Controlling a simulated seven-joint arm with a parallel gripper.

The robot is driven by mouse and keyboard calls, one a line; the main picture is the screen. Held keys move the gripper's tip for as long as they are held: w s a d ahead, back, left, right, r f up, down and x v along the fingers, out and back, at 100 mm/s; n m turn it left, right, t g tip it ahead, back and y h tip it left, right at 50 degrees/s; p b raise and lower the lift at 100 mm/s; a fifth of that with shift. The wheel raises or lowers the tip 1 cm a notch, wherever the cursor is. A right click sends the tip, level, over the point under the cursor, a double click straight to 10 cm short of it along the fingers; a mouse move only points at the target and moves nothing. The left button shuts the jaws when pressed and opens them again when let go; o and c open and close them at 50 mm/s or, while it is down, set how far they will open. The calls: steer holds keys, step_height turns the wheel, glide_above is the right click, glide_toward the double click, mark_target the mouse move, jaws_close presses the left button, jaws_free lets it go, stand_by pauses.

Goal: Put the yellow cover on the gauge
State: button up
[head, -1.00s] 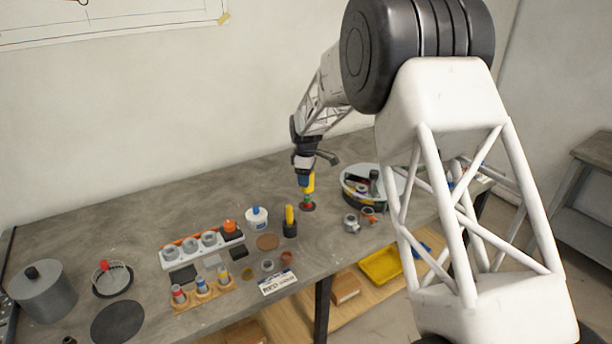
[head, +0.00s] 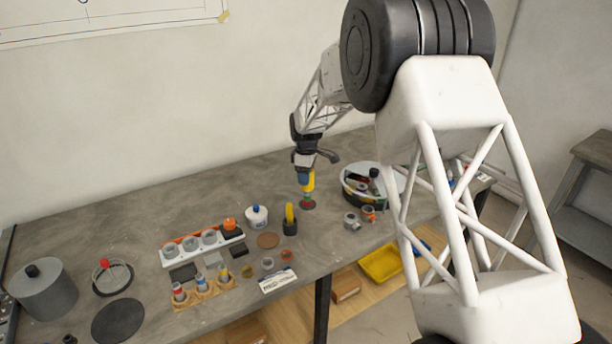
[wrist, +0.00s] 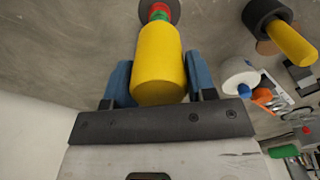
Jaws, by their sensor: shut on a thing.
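The yellow cover (wrist: 160,62), a smooth cylinder, is held between the blue fingers of my gripper (wrist: 159,85). In the head view the cover (head: 309,182) hangs below my gripper (head: 304,178), roughly upright. Directly beneath it stands the gauge (head: 307,200), a green and red stem on a dark round base, on the table. In the wrist view the gauge (wrist: 159,12) lines up with the cover's far end. Part of its stem shows beyond the cover; I cannot tell whether the cover touches or surrounds its top.
A second yellow cylinder (head: 290,212) stands in a black cup close by on the left. A white jar (head: 256,217) stands beyond it. A round bin of loose parts (head: 347,186) and a grey fitting (head: 351,221) are to the right. Bare table (head: 200,190) lies behind.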

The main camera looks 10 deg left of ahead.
mark_target(306, 188)
steer(key=shift+f, duration=3.5)
steer(key=o, duration=1.1)
steer(key=shift+o, duration=0.2)
steer(key=shift+r, duration=0.2)
steer(key=shift+r, duration=0.5)
steer(key=shift+r, duration=0.2)
steer(key=shift+r, duration=3.35)
